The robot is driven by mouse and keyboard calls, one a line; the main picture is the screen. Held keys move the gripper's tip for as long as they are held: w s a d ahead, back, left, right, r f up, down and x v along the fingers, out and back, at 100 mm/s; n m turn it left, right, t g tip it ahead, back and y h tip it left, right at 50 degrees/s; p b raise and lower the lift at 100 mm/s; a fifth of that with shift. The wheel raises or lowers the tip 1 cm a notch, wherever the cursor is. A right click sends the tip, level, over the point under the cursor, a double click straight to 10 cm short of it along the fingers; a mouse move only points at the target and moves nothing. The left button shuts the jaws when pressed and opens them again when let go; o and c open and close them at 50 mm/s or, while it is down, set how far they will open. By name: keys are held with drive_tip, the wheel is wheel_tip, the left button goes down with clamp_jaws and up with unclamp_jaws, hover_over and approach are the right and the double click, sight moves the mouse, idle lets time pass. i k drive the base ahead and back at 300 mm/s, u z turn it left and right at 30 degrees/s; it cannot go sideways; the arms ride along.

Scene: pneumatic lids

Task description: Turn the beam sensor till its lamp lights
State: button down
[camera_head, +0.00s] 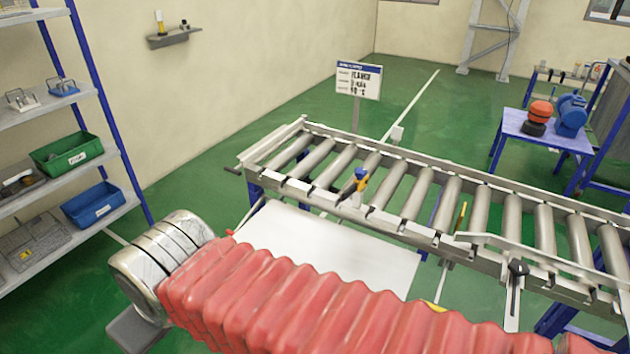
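A small blue and yellow device (360,179), which looks like the beam sensor, stands on a bracket at the near rail of the roller conveyor (300,187). It is small in the picture, and I cannot tell whether a lamp on it is lit or exactly which way it faces. A small pale block (397,133), perhaps its reflector, stands at the far rail. My gripper is not in view. My red-sleeved arm fills the lower foreground and hides what lies behind it.
A black knob on a bracket (517,269) stands at the near rail on the right. A sign (358,80) stands behind the conveyor. A shelf rack with a green bin (66,154) and a blue bin (94,205) is at left. A blue table (541,132) stands at right rear.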

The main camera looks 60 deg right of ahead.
sight(357, 186)
drive_tip(key=u, duration=1.2)
drive_tip(key=k, duration=0.65)
drive_tip(key=z, duration=1.4)
drive_tip(key=i, duration=0.8)
